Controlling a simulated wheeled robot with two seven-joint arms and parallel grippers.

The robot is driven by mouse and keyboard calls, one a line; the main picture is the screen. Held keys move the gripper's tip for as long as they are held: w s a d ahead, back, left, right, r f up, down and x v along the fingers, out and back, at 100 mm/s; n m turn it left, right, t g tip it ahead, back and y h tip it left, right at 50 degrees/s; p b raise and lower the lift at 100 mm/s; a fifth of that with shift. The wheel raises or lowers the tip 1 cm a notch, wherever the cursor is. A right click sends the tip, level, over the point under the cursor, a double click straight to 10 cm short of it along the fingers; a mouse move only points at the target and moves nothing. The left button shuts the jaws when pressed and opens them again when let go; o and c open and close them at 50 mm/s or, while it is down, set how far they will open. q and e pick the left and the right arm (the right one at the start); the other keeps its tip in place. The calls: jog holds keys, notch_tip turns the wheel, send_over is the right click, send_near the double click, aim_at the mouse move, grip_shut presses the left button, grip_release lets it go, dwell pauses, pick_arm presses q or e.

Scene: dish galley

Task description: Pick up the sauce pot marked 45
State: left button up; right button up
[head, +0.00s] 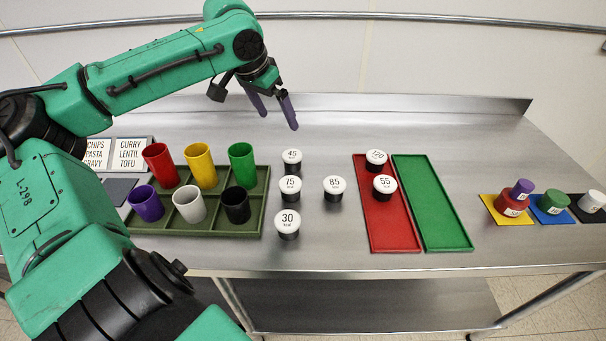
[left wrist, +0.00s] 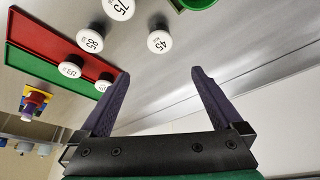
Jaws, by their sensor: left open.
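The sauce pot marked 45 (head: 291,158) has a white lid and dark body and stands upright on the steel counter, at the back of a loose group of pots. In the left wrist view the 45 pot (left wrist: 159,41) shows beyond the fingers, apart from them. My left gripper (head: 275,108) is open and empty, above and behind the 45 pot; its purple fingers also show in the left wrist view (left wrist: 160,95). My right gripper is not in view.
Pots marked 75 (head: 290,188), 85 (head: 334,187) and 30 (head: 288,223) stand nearby. Pots 120 (head: 376,160) and 55 (head: 384,187) stand on the red tray (head: 392,238). The green tray (head: 432,205) is empty. Colored cups fill a green crate (head: 258,213) at left.

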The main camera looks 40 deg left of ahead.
aim_at(291, 156)
pick_arm(q)
jog(key=x, duration=0.3)
jog(key=s+x, duration=0.1)
jog(key=x, duration=0.7)
jog(key=shift+s+a+f+b, duration=0.15)
jog(key=shift+s+f+b, duration=0.1)
jog(key=shift+b, duration=0.05)
jog(key=x, duration=0.5)
jog(key=shift+w+f, duration=0.2)
jog(key=shift+s+r, duration=0.1)
jog(key=c, duration=1.4)
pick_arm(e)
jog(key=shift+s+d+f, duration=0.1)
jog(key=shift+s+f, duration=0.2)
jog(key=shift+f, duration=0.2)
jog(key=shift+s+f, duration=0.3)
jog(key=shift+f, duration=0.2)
